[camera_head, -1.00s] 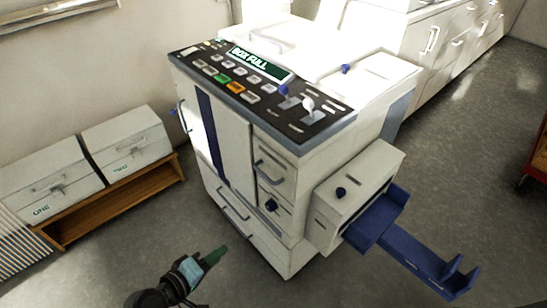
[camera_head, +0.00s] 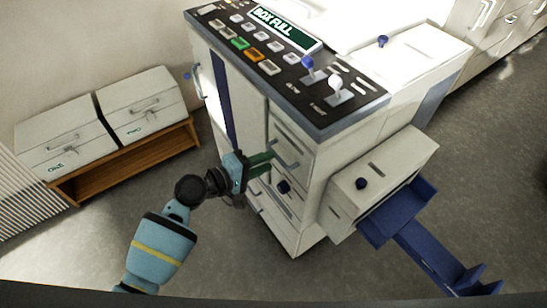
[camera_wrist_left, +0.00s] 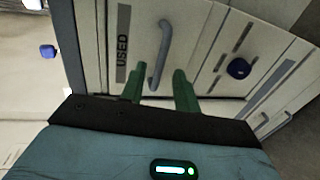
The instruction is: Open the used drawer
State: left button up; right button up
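The used drawer (camera_wrist_left: 194,38) is a white front on the copier (camera_head: 299,204), marked USED in the left wrist view. Its grey bar handle (camera_wrist_left: 163,48) shows in the left wrist view, and the handle (camera_head: 285,161) also shows in the head view. The drawer looks shut. My left gripper (camera_head: 268,162) is in front of the drawer, close to the handle. Its green fingers (camera_wrist_left: 158,82) are apart, with one end of the handle appearing between the tips. I cannot tell whether they touch it. My right gripper is not in view.
A dark blue knob (camera_head: 284,187) sits below the drawer. A side unit with a blue tray (camera_head: 397,213) sticks out at the right. Two white boxes stand on a wooden bench (camera_head: 130,162) at the left. The floor in front is clear.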

pick_arm(q)
jog(key=shift+x, duration=1.65)
grip_shut()
